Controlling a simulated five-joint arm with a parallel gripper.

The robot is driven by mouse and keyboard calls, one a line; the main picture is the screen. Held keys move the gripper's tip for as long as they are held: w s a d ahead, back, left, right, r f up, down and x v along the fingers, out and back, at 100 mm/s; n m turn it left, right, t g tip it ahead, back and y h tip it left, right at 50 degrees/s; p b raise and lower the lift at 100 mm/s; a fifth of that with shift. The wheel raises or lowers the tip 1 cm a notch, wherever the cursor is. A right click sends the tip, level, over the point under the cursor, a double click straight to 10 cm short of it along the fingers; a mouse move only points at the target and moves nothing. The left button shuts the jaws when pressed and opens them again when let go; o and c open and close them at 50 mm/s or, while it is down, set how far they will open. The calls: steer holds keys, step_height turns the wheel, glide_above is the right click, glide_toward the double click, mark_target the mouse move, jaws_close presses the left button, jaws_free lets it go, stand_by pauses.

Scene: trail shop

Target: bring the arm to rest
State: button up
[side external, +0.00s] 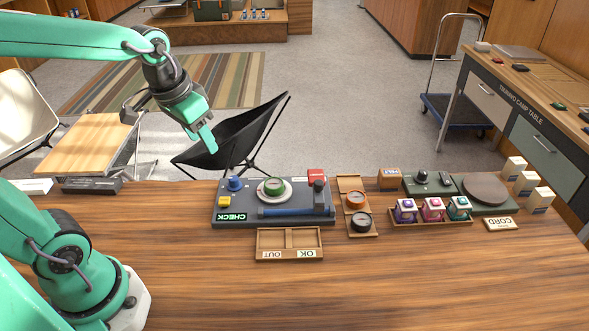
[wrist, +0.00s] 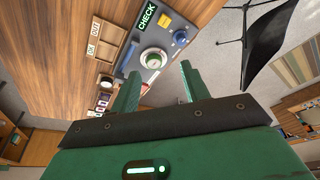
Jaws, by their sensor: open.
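My gripper (side external: 203,136) is teal green and hangs in the air at upper left of the work table in the side external view, beyond the table's far edge. It is clear of everything on the table. In the wrist view, its two green fingers (wrist: 158,88) stand apart with nothing between them. The wooden table (side external: 430,275) spans the front. On it, the grey check station (side external: 276,222) carries a green dial, a blue knob, a yellow button and a blue bar. It also shows beyond the fingers in the wrist view (wrist: 165,28).
A wooden OUT/OK tray (side external: 288,231) sits before the station. Several colored cubes (side external: 433,209) and a dark round pad (side external: 486,189) lie farther right. A black chair (side external: 235,135) stands behind the table.

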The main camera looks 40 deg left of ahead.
steer(key=s+d+r+t, duration=0.2)
steer(key=s, duration=0.5)
steer(key=shift+s+d, duration=0.2)
steer(key=shift+s, duration=0.1)
